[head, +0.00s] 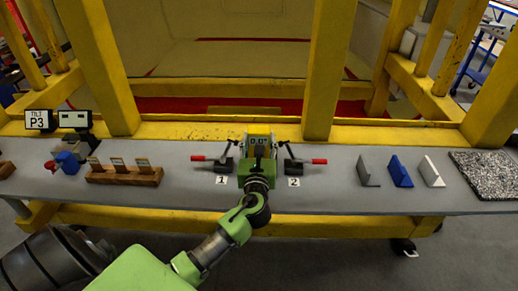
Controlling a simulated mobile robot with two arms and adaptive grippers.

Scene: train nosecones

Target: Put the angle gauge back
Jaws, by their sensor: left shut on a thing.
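The angle gauge (259,140), a small block with a display that seems to read 0.0°, is at the middle of the grey bench, between two red-handled clamps. My left gripper (258,156) is over it, with its arm coming in from the lower left. The gripper is shut on the gauge. The fingers and wrist hide much of the gauge and what is under it, so I cannot tell whether it touches a surface. My right gripper is not in view.
Clamp 1 (222,163) and clamp 2 (294,165) stand close on either side. A wooden holder (124,175) and a TILT P3 sign (40,120) are at left. Grey (369,173), blue (400,172) and white (432,172) angle pieces and a speckled mat (485,174) are at right.

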